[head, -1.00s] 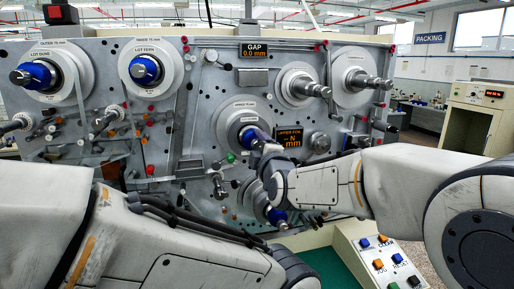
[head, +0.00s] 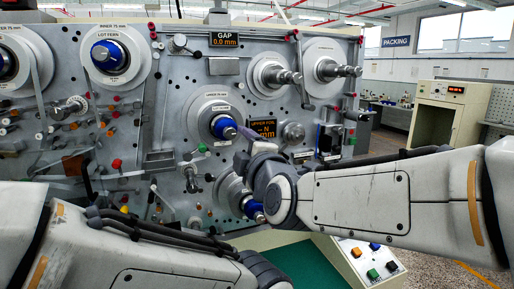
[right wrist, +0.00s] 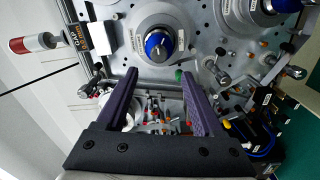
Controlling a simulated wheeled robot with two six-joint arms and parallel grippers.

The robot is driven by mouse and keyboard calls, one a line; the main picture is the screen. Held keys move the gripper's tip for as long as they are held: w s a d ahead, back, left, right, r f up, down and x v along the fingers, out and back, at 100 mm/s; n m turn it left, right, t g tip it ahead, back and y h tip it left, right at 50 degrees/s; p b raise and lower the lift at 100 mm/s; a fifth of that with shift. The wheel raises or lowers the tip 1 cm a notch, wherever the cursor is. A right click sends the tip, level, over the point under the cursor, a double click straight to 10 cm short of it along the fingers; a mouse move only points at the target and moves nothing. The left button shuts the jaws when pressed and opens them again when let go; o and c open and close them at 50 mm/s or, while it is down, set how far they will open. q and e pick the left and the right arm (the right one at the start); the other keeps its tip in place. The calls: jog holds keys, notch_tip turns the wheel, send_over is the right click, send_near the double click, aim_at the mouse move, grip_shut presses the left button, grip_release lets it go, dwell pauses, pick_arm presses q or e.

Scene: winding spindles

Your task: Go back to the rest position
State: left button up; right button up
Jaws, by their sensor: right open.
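The upright grey winding machine panel (head: 180,95) fills the left and middle of the head view. It carries spindles with blue hubs, such as the upper foil spindle (head: 224,127), which also shows in the right wrist view (right wrist: 158,46). My right gripper (head: 246,136) is at the right of this spindle in the head view. In the right wrist view its two purple fingers (right wrist: 158,82) are spread wide with nothing between them, and the spindle lies beyond their tips. My left arm comes in at lower left; its gripper is out of view.
A button box (head: 372,262) with coloured buttons stands below my right arm, beside a green surface (head: 302,268). A cream cabinet (head: 447,115) stands at right. A red-and-white lamp (right wrist: 38,42) shows in the right wrist view. Open floor lies at right.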

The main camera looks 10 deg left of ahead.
jog(key=s+d+f+m+g+h, duration=0.2)
jog(key=d+f+m+g+h, duration=0.55)
jog(key=d+f+m, duration=1.3)
jog(key=s+d+f+m+g+h, duration=0.25)
jog(key=s+d+f+g, duration=0.25)
jog(key=s+d+f, duration=0.75)
jog(key=s+a+n+g+y+b, duration=0.1)
jog(key=s+a+n+b, duration=0.4)
jog(key=s+a, duration=0.7)
jog(key=n+g, duration=0.1)
jog(key=n, duration=0.1)
jog(key=shift+f+n, duration=0.25)
jog(key=shift+n, duration=0.05)
jog(key=shift+s+g, duration=0.25)
jog(key=shift+s, duration=0.05)
jog(key=shift+c, duration=0.3)
